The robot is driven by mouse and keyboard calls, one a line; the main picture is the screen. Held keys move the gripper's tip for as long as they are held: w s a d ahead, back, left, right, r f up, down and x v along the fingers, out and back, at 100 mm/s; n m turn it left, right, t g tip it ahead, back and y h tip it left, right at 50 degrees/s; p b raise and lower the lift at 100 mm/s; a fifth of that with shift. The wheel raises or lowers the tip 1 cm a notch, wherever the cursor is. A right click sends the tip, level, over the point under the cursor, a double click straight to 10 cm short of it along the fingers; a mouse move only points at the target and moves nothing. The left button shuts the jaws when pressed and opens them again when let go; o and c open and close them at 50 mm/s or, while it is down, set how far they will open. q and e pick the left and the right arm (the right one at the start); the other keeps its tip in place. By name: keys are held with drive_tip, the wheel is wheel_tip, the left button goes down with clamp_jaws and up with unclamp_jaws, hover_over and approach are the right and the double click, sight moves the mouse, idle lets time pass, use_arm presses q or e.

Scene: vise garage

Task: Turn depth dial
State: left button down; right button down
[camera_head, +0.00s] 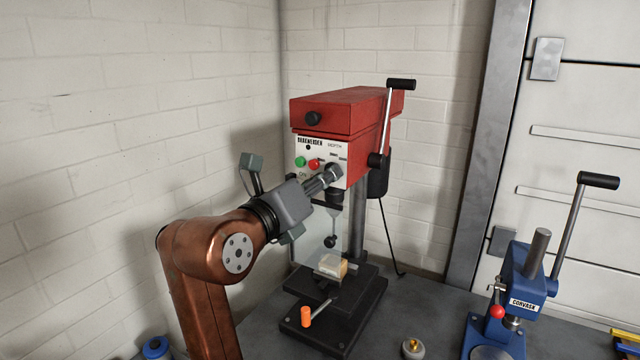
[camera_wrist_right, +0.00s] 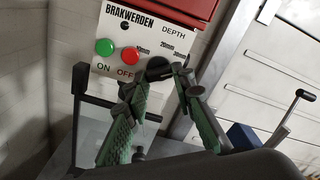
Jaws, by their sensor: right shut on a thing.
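A red drill press (camera_head: 345,108) stands at the back of the bench, with a white front panel (camera_wrist_right: 113,30) marked DEPTH and with millimetre marks. The dark round depth dial (camera_wrist_right: 158,67) sits below those marks in the right wrist view. My right gripper (camera_head: 331,174) reaches up to the panel from the left in the head view. In the right wrist view its fingertips (camera_wrist_right: 158,82) are on either side of the dial and shut on it. In the head view the fingers largely hide the dial. My left gripper is not in view.
A green button (camera_head: 300,162) and a red button (camera_head: 314,164) are close to the dial. A clear guard (camera_head: 315,240) and a small block (camera_head: 333,265) are below. A black-handled lever (camera_head: 400,85) rises at the press's right. A blue press (camera_head: 520,285) stands farther right.

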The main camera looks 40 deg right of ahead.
drive_tip(key=shift+f+m, duration=0.2)
drive_tip(key=shift+m, duration=0.3)
drive_tip(key=c, duration=1.6)
unclamp_jaws()
drive_tip(key=shift+r, duration=0.1)
drive_tip(key=shift+a, duration=0.1)
drive_tip(key=v, duration=1.2)
